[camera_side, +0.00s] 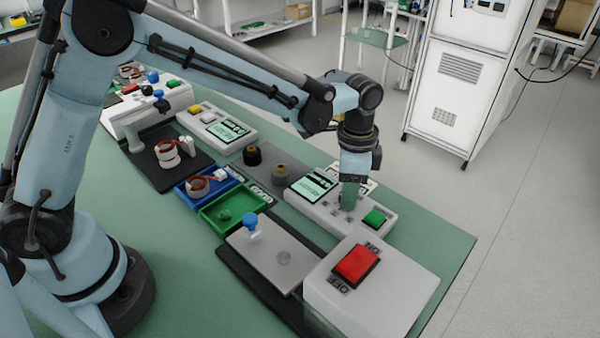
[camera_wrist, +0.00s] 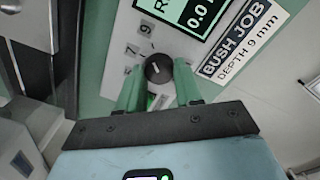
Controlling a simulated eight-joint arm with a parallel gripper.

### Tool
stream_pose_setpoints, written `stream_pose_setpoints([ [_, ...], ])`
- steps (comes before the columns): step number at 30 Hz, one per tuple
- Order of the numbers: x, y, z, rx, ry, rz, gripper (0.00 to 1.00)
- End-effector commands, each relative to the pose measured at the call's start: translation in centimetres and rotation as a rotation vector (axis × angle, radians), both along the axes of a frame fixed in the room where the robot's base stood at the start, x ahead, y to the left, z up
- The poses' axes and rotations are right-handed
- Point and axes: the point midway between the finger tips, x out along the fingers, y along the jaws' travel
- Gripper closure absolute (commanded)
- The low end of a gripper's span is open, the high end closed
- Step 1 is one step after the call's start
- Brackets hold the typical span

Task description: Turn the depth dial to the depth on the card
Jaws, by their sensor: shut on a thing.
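The depth dial (camera_wrist: 158,68) is a round black knob with a short white mark, seen in the wrist view. Its printed scale, with a 9 and other rotated figures, lies up and left of it. I cannot tell which figure the mark points at. My gripper (camera_wrist: 159,88) has its two green fingers on either side of the knob and is shut on it. The card (camera_wrist: 240,40) reads "BUSH JOB DEPTH 9 mm". In the side view my gripper (camera_side: 348,196) reaches down onto the white panel (camera_side: 330,217) and hides the dial.
The panel's screen (camera_wrist: 185,12) shows 0.0 in part. A green button (camera_side: 375,217) sits just right of my gripper. A white box with a red switch (camera_side: 356,262) stands in front. Blue tray (camera_side: 183,196), green tray (camera_side: 207,219) and a grey plate (camera_side: 262,268) lie left.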

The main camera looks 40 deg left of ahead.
Motion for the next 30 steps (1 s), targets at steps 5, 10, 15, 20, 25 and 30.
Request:
stream_pose_setpoints([
  [5, -0.04, 0.01, 0.08, 0.001, 0.002, -0.023, 0.96],
  [10, -0.05, 0.02, 0.08, 0.001, 0.002, -0.028, 0.96],
  [15, -0.05, 0.02, 0.08, 0.001, 0.002, -0.027, 0.96],
  [20, -0.03, 0.01, 0.07, 0.001, 0.002, -0.026, 0.48],
  [25, -0.01, 0.00, 0.04, 0.000, 0.001, -0.026, 0.40],
  [30, -0.01, 0.00, 0.08, 0.001, 0.001, -0.026, 0.40],
])
